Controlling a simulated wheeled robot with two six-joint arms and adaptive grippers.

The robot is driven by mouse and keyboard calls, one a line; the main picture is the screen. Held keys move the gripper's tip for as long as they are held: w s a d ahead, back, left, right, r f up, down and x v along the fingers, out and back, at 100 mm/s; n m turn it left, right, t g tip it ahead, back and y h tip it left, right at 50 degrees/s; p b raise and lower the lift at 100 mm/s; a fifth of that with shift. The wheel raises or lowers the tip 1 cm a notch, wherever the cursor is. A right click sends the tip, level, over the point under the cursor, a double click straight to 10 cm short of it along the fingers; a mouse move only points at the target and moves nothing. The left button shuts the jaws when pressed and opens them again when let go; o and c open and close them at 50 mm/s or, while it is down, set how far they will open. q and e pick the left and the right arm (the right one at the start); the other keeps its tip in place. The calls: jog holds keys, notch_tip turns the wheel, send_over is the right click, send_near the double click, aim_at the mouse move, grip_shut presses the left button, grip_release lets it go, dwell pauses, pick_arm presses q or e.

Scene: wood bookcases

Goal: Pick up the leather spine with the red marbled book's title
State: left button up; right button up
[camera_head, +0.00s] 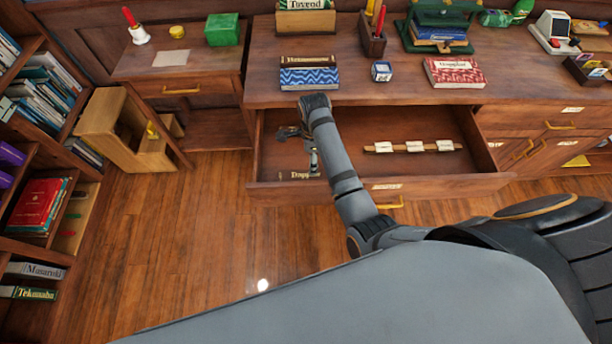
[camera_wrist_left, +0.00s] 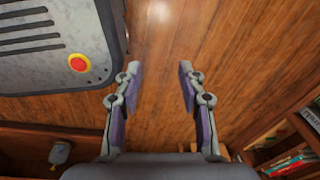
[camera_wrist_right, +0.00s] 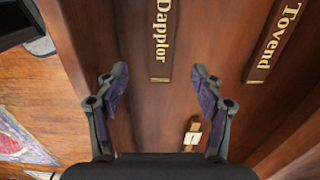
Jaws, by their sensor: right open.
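The red marbled book (camera_head: 455,72) lies on the desk top at the right; its title is small but looks like "Dapplor". My left gripper (camera_wrist_left: 159,68) is open and empty over the wooden floor, outside the head view.
The open drawer (camera_head: 440,187) also holds a wooden strip with white labels (camera_head: 412,147). Bookshelves and a wooden step stool (camera_head: 105,120) are at left. The floor between is clear.

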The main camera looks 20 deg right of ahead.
send_over(306, 176)
jog(key=d, duration=0.2)
jog(key=f, duration=0.4)
jog(key=shift+s, duration=0.35)
jog(key=f, duration=0.5)
jog(key=shift+w+f+b, duration=0.25)
jog(key=shift+f+b, duration=0.1)
pick_arm(q)
jog(key=shift+w+f, duration=0.25)
jog(key=shift+w, duration=0.3)
pick_arm(e)
jog(key=shift+a+r, duration=0.1)
jog(key=c, duration=1.1)
